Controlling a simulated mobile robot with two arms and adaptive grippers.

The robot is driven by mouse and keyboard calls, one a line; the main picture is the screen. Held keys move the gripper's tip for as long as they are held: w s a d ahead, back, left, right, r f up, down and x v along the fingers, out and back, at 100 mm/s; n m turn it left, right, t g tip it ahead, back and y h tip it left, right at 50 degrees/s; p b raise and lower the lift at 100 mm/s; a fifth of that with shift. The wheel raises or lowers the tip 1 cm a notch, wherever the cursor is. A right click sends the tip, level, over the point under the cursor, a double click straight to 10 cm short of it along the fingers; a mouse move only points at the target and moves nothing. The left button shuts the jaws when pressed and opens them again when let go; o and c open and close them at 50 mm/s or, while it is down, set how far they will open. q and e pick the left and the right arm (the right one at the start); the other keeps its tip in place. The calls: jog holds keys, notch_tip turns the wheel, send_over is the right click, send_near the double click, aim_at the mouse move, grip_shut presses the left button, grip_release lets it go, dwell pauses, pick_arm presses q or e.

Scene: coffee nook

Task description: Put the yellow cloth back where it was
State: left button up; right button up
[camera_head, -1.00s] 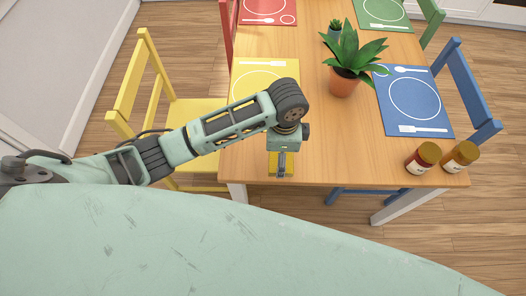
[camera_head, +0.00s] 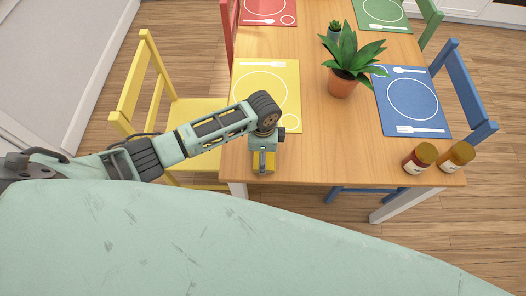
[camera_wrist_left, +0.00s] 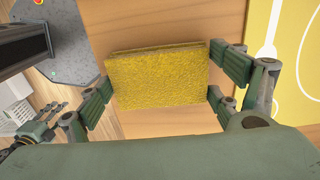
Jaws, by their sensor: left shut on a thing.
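The yellow cloth (camera_wrist_left: 158,78) is a folded, thick, textured block between the two fingers of my left gripper (camera_wrist_left: 160,95) in the left wrist view. The gripper is shut on it, with a finger against each side. In the head view my left gripper (camera_head: 263,160) is at the near left edge of the wooden table, and a little of the cloth (camera_head: 263,167) shows around it. I cannot tell whether the cloth touches the tabletop.
A yellow placemat (camera_head: 268,85) lies just behind my left gripper. A potted plant (camera_head: 345,75), two jars (camera_head: 420,158) and a blue placemat (camera_head: 412,100) stand or lie to the right. A yellow chair (camera_head: 195,118) is at the left. The table's (camera_head: 340,150) near middle is clear.

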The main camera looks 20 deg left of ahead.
pick_arm(q)
jog(key=shift+f, duration=0.1)
jog(key=o, duration=0.6)
jog(key=shift+f, duration=0.1)
jog(key=shift+c, duration=0.2)
jog(key=o, duration=0.4)
jog(key=shift+c, duration=0.2)
jog(key=shift+r, duration=0.35)
notch_tip(320, 180, up, 12)
jog(key=shift+b, duration=0.45)
jog(key=shift+f, duration=0.15)
